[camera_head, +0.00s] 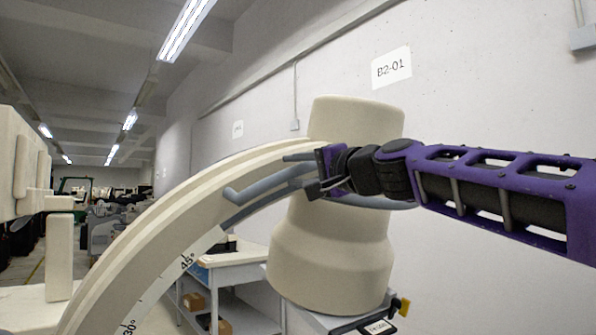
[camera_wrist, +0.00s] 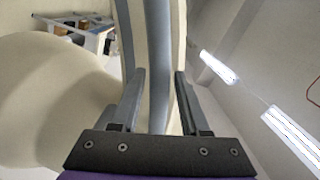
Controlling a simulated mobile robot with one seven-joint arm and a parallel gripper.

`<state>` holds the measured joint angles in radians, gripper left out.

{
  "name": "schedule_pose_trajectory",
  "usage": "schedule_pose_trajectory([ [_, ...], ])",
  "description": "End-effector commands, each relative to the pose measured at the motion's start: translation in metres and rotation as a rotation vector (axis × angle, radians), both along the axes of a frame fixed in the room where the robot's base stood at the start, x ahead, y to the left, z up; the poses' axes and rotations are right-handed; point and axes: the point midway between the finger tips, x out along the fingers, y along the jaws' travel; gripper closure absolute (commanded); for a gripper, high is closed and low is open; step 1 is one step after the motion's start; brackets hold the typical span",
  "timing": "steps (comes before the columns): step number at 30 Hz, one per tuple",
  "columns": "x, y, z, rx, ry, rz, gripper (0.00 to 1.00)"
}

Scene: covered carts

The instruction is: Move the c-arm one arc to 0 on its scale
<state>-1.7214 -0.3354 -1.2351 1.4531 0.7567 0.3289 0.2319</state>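The c-arm's beige arc (camera_head: 165,215) rises from lower left to upper right in the head view. Its side carries a printed scale, with the 30° and 45° marks readable; no 0 mark or pointer shows. A grey-blue handle bar (camera_head: 262,186) runs along the arc near its upper end. My gripper (camera_head: 298,173) is at this bar, reaching in from the right. In the wrist view, the two fingers of my gripper (camera_wrist: 158,85) stand apart, with the grey-blue bar (camera_wrist: 159,45) running between them and gaps beside it. Contact cannot be told.
A large beige rounded housing (camera_head: 335,245) stands just behind and below my gripper. A white bench (camera_head: 232,262) with boxes on its shelf is behind the arc. Beige equipment (camera_head: 22,165) stands at the left. A wall is behind my arm at the right.

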Motion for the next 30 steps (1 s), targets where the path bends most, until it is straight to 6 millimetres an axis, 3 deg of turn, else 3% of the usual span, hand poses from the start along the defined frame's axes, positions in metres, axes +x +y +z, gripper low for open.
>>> schedule_pose_trajectory([
  [17, -0.001, -0.007, 0.0, 0.003, 0.0, -0.008, 0.42],
  [30, -0.015, -0.02, -0.001, 0.005, 0.0, -0.007, 0.42],
])
